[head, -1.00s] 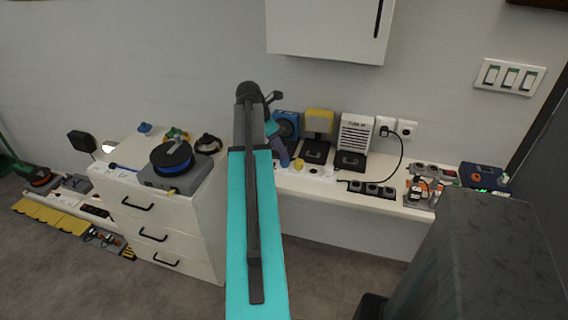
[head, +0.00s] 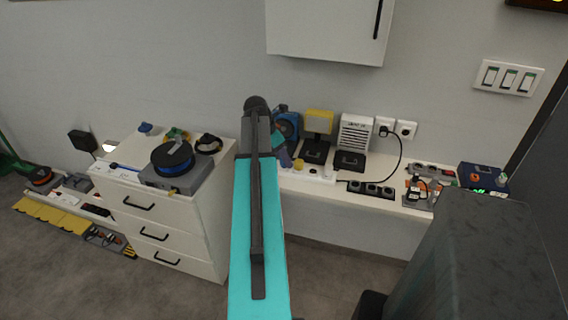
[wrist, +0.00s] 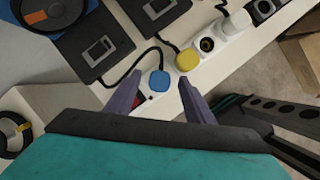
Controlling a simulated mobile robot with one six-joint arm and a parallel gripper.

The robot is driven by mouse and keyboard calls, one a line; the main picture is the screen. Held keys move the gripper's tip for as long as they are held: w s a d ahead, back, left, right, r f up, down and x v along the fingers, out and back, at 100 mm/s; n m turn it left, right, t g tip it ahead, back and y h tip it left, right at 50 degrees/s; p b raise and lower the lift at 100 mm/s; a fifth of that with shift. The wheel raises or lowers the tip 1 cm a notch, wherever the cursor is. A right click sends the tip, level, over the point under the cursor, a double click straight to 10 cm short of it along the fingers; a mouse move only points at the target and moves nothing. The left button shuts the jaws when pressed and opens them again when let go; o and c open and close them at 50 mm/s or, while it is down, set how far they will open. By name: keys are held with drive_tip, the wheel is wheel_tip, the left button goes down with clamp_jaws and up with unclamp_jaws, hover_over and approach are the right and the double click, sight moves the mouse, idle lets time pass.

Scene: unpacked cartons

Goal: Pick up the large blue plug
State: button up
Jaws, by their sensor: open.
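A blue plug (wrist: 158,81) with a rounded square top stands in a white power strip (wrist: 167,106) in the wrist view. My gripper (wrist: 158,88) is open, with one purple finger on each side of the blue plug. The fingertips are near its left and right sides; I cannot tell how far above or around it they are. A yellow plug (wrist: 187,60) is in the same strip, just up and right of the blue one. In the head view my arm hides the blue plug, while the yellow plug (head: 299,164) shows beside my gripper (head: 285,158).
Dark-based devices with cords (wrist: 100,45) stand close to the strip, and a blue round device (wrist: 50,12) is at upper left. A drawer cabinet (head: 165,225) with a cable reel (head: 172,158) stands left. A black socket strip (head: 371,188) lies right on the shelf.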

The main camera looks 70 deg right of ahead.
clamp_jaws()
idle(0.3)
drive_tip(key=shift+r, duration=0.1)
drive_tip(key=shift+r+b, duration=0.5)
drive_tip(key=shift+r, duration=1.25)
drive_tip(key=shift+s+a, duration=0.5)
drive_tip(key=shift+a, duration=0.2)
drive_tip(key=s+a+r+b, duration=0.1)
drive_tip(key=s+a+b, duration=0.3)
drive_tip(key=s+a, duration=0.4)
drive_tip(key=shift+s+a+r, duration=0.15)
drive_tip(key=shift+s+a, duration=0.2)
drive_tip(key=shift+a, duration=1.3)
